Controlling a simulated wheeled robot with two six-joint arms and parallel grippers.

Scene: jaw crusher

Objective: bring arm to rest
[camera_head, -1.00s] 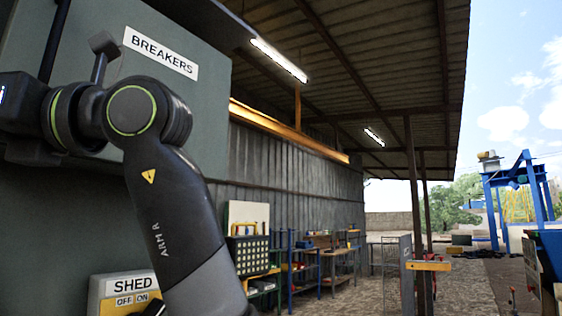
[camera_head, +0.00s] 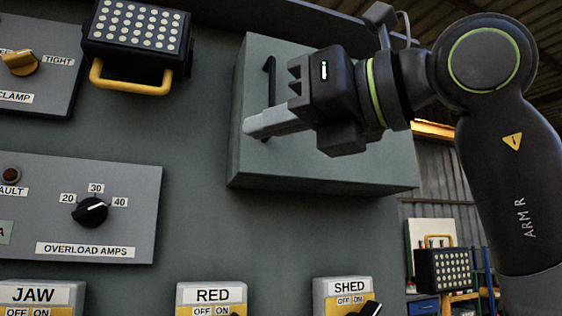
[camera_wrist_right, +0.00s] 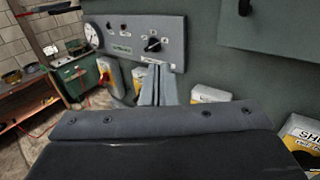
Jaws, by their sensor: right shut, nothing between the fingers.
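My right gripper (camera_head: 250,125) reaches in from the right in the head view, level and pointing left. Its pale fingers are together with nothing between them. It overlaps the grey-green breaker box (camera_head: 325,165) and its black bar handle (camera_head: 271,75); I cannot tell how much gap lies between them. In the right wrist view the closed fingers (camera_wrist_right: 158,72) point toward the grey dial panel. My left gripper is in neither view.
The overload amps panel (camera_head: 55,195) has a black dial (camera_head: 90,212). A lamp with a yellow handle (camera_head: 130,82) hangs above. A workbench (camera_wrist_right: 25,105) stands left in the wrist view.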

